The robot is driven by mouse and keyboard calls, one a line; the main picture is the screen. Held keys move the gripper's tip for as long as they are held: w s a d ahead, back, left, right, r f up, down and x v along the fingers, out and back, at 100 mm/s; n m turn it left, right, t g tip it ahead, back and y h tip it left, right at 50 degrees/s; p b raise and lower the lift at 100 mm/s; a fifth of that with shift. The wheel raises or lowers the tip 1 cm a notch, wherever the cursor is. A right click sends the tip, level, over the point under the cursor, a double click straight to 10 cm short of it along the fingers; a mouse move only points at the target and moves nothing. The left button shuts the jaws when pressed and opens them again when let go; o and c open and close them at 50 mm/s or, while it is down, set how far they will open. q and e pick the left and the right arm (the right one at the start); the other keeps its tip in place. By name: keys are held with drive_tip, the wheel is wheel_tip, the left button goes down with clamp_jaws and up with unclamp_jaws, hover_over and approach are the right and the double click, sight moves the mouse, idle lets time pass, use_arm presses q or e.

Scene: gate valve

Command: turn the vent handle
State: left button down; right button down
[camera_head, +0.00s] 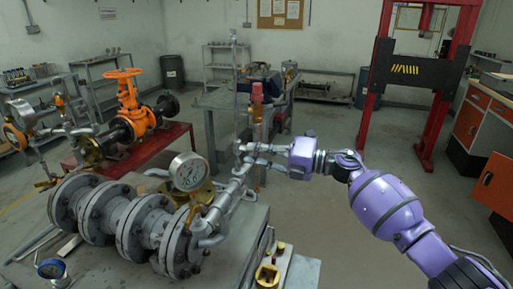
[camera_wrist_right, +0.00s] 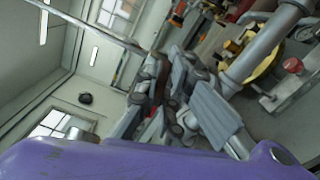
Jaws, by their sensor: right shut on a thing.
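My right gripper (camera_head: 262,156) reaches in from the right to the upper end of the grey pipe assembly (camera_head: 236,186). It is shut on the vent handle at the top of this pipework. The handle is small and mostly hidden by the fingers in the head view. In the right wrist view my gripper (camera_wrist_right: 165,108) has its grey jointed fingers on both sides of a dark brownish part, which seems to be the handle; its exact angle is not clear. My left gripper is not in view.
A round pressure gauge (camera_head: 188,172) and large grey flanges (camera_head: 130,222) stand left of the gripper. An orange valve (camera_head: 130,100) is further left, and a red press frame (camera_head: 425,70) stands at the back right. The floor between is clear.

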drive_tip(key=shift+m+p, duration=0.55)
drive_tip(key=shift+m, duration=0.95)
drive_tip(key=c, duration=1.9)
unclamp_jaws()
drive_tip(key=shift+o, duration=0.2)
drive_tip(key=v, duration=1.2)
